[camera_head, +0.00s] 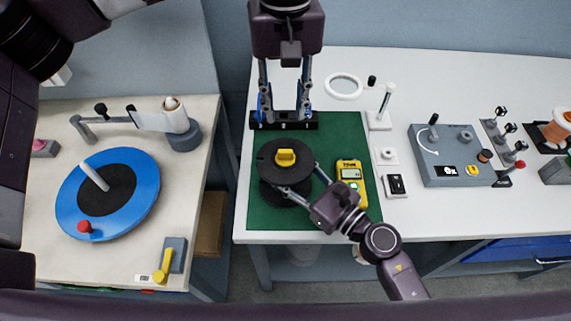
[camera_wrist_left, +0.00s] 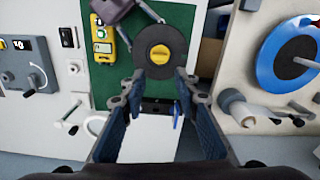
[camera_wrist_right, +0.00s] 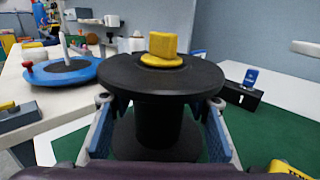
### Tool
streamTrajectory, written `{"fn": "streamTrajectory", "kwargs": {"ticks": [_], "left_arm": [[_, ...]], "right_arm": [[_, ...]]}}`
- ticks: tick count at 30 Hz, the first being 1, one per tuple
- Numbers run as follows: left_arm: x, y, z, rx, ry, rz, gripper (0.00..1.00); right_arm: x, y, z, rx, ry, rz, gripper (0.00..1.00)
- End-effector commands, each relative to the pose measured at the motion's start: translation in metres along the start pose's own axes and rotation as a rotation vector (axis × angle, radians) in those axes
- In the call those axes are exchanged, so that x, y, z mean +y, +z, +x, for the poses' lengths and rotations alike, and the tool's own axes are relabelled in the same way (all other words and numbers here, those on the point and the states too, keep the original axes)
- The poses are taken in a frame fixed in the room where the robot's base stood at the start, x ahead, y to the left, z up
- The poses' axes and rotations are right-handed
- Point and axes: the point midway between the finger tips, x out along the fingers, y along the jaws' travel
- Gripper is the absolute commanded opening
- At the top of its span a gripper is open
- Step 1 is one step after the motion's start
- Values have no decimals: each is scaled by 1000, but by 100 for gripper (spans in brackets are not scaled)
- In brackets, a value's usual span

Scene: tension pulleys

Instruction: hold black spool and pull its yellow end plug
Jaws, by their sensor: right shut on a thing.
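The black spool (camera_head: 267,152) stands upright on the green mat, and the yellow end plug (camera_head: 286,157) sits in its top. My right gripper (camera_head: 301,181) is shut around the spool's core, below the top flange. The right wrist view shows the spool (camera_wrist_right: 155,120) between both fingers and the plug (camera_wrist_right: 162,46) seated on top. My left gripper (camera_head: 285,112) is open and empty, behind the spool and apart from it. In the left wrist view the spool (camera_wrist_left: 145,42) and plug (camera_wrist_left: 160,54) lie beyond the open fingers.
A black stand (camera_head: 284,123) lies at the mat's back edge, by the left fingertips. A yellow meter (camera_head: 350,172) is right of the spool. A grey box with a crank (camera_head: 445,160) stands farther right. A blue disc (camera_head: 140,190) is on the left table.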

Motion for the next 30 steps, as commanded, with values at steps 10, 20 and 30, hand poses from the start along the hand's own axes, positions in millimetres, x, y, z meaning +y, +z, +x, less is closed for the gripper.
{"fn": "streamTrajectory", "kwargs": {"ticks": [10,20,30], "left_arm": [[-1,0,0,-3,8,-86,29],[-6,0,1,-29,47,-599,29],[-13,-1,1,-74,78,-1164,29]], "right_arm": [[0,0,0,0,-1,0,13],[0,0,0,0,-1,0,13],[0,0,0,0,-1,0,13]]}}
